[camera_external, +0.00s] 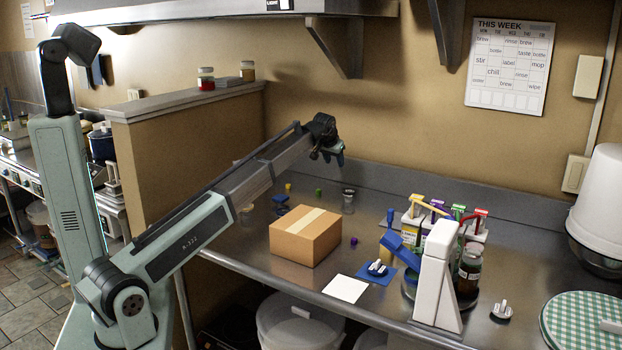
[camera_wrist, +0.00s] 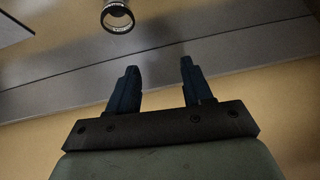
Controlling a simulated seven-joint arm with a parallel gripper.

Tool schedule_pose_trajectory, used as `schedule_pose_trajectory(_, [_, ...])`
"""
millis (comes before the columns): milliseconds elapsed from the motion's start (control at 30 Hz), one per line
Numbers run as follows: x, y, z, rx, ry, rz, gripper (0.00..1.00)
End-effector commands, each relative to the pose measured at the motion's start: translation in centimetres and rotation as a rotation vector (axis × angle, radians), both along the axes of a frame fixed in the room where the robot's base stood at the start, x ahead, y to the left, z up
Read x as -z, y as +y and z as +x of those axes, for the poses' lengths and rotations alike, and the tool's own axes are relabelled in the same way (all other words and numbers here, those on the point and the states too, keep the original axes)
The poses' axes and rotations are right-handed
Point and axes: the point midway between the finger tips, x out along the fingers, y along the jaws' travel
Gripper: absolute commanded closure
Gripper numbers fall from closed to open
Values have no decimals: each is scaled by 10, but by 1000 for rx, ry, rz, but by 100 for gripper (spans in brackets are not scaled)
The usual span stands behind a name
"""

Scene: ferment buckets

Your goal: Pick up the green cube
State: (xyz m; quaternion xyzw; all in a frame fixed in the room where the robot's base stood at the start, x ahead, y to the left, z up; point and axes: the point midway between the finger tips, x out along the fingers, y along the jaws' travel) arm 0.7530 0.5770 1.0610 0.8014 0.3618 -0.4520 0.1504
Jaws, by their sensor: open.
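The cardboard box (camera_external: 305,237) stands in front of the cube. A yellow piece (camera_external: 288,188) and a blue object (camera_external: 282,209) lie leftward. A purple piece (camera_external: 354,241) lies right of the box.

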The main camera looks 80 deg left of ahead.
Motion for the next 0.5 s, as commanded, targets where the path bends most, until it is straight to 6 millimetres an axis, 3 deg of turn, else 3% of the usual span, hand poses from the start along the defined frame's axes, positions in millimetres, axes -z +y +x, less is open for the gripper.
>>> schedule_pose_trajectory(33, [5,14,-18,-10,17,-40,50])
schedule_pose_trajectory(200, [15,36,-56,-10,54,-145,50])
schedule_pose_trajectory(333, [19,42,-70,-8,66,-185,50])
schedule_pose_trajectory(500, [32,47,-70,-5,71,-199,50])
